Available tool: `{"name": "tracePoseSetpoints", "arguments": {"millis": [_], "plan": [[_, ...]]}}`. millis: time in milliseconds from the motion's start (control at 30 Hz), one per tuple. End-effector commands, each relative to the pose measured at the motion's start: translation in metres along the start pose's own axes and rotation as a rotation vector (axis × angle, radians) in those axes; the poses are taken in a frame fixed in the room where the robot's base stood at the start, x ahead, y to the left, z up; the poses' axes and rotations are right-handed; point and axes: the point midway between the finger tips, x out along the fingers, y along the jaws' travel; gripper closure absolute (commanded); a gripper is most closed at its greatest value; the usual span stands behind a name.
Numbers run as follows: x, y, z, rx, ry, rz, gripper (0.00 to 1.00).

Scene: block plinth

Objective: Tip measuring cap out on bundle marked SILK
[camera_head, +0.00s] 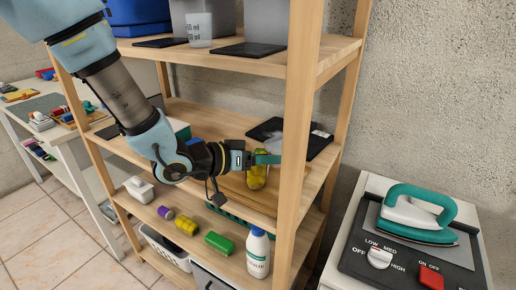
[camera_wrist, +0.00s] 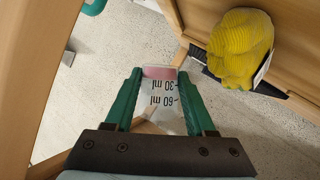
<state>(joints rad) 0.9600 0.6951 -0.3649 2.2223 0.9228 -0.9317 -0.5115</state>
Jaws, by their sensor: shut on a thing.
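A clear measuring cap (camera_wrist: 160,92) with 30 ml and 60 ml marks is between my green fingers in the wrist view. Pink stuff shows at its far end, by the 30 mark. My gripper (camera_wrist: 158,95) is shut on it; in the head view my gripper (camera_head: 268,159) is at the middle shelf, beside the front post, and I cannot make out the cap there. A yellow bundle (camera_wrist: 240,48) is right of the cap in the wrist view, apart from it. The same yellow bundle (camera_head: 257,170) shows just below my gripper. Its pale tag is unreadable; I see no SILK mark.
The wooden front post (camera_head: 296,120) stands close to my gripper. Another clear measuring cup (camera_head: 199,30) stands on the top shelf. A black tray (camera_head: 315,146) is on the middle shelf.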

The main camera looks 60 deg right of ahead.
Motion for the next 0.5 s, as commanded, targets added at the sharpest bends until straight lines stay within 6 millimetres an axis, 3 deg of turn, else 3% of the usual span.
{"name": "tracePoseSetpoints", "arguments": {"millis": [500], "plan": [[-0.009,-0.011,-0.017,-0.236,0.035,0.097,0.98]]}}
